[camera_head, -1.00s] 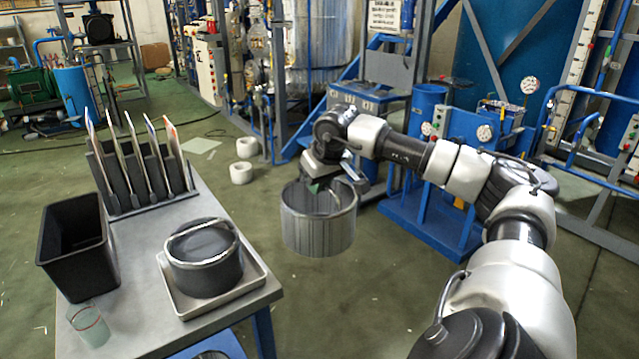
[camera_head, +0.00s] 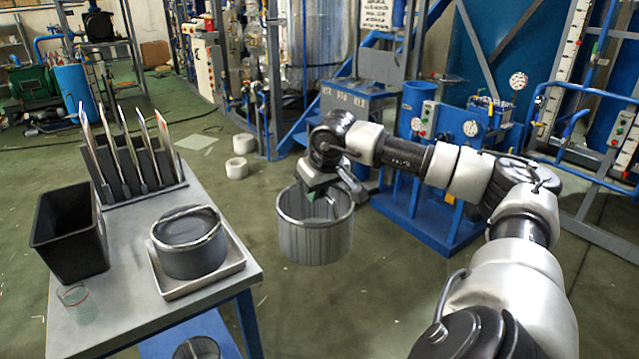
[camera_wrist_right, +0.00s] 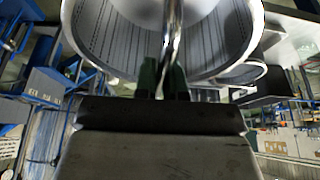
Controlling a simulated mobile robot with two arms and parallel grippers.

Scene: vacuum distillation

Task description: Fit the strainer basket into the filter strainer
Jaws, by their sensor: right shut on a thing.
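The strainer basket (camera_head: 316,240) is a grey metal cylinder with an open top and vertical lines on its wall. My right gripper (camera_head: 327,193) is shut on its handle and holds it nearly upright in the air, right of the table. In the right wrist view, the thin handle (camera_wrist_right: 172,40) runs between the fingertips (camera_wrist_right: 162,84), across the basket's open mouth (camera_wrist_right: 95,50). My left gripper is not in view. I cannot pick out the filter strainer with certainty.
The grey table (camera_head: 120,325) at left bears a black bin (camera_head: 68,235), a glass beaker (camera_head: 78,303), a rack (camera_head: 145,190) of upright plates and a tray (camera_head: 205,283) with a dark handled pot (camera_head: 190,250). White rolls (camera_head: 237,168) lie on the open floor.

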